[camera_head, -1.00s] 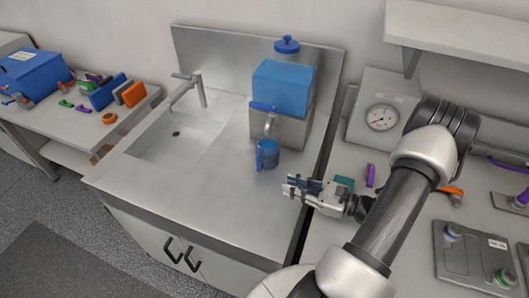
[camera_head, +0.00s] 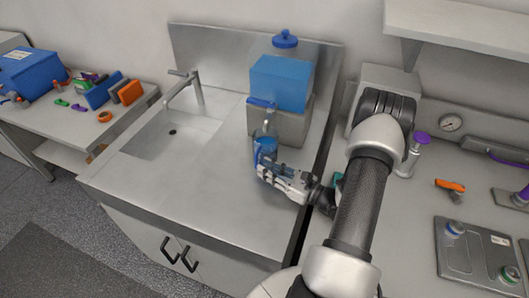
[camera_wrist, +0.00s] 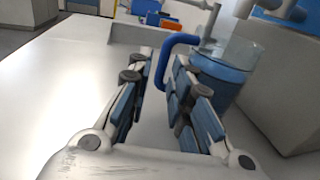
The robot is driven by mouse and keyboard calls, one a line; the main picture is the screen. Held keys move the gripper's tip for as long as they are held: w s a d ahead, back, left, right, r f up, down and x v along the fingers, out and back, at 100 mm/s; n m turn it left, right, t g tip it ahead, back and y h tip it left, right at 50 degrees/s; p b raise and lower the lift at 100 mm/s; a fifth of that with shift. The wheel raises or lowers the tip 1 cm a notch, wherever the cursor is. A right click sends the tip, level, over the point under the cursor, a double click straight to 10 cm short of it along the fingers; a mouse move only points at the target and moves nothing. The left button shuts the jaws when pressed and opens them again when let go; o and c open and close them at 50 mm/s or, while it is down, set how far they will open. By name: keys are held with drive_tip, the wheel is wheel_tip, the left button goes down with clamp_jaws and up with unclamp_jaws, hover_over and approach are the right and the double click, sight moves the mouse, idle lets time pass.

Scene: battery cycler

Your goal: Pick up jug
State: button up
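The jug (camera_head: 264,146) is a small clear blue vessel standing on the steel counter under the spout of the dispenser. In the wrist view the jug (camera_wrist: 222,72) stands upright to the right of centre, with its blue handle (camera_wrist: 170,55) pointing left. My gripper (camera_head: 266,170) is at the jug's front side. In the wrist view my gripper (camera_wrist: 162,75) is open, and the handle shows between and just beyond its two blue-padded fingers. The right finger covers part of the jug. Contact with the handle cannot be told.
The dispenser with a blue tank (camera_head: 281,84) stands on a grey block (camera_head: 290,127) behind the jug. A sink (camera_head: 172,133) with a tap (camera_head: 195,88) is to the left. The counter's front (camera_head: 190,190) is clear. A purple-topped cylinder (camera_head: 412,155) stands to the right.

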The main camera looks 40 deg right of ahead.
sight(256, 168)
drive_tip(key=b+x, duration=0.1)
drive_tip(key=x, duration=0.4)
drive_tip(key=shift+w, duration=0.15)
drive_tip(key=shift+d, duration=0.1)
clamp_jaws()
idle(0.4)
